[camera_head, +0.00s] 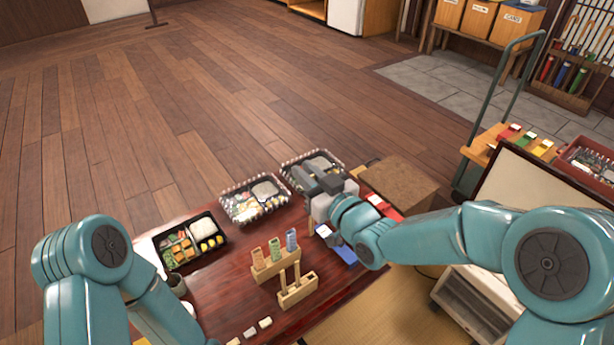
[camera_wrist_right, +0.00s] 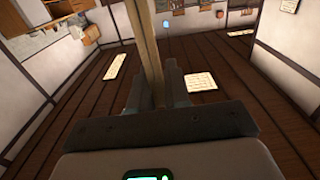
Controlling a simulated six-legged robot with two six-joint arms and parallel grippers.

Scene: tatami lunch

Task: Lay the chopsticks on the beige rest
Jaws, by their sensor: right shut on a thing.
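My right gripper (camera_head: 308,178) is over the far right part of the red-brown table, in front of a clear-lidded lunch box. In the right wrist view its fingers (camera_wrist_right: 158,88) are shut on the chopsticks (camera_wrist_right: 149,45), a long tan pair that runs up out of the picture. The head view does not show the held chopsticks clearly. Small pale blocks lie near the table's front edge; one beige block (camera_head: 265,322) looks like a rest, but I cannot tell which is the beige rest. My left arm comes in at the left; its gripper is out of the picture.
Lunch boxes stand along the table's far side, one open (camera_head: 190,242) and one lidded (camera_head: 254,198). A wooden stand with coloured pieces (camera_head: 275,262) and a wooden holder with two upright sticks (camera_head: 297,290) stand mid-table. A brown box (camera_head: 398,183) is at right. Bare table (camera_head: 220,290) lies left of the stands.

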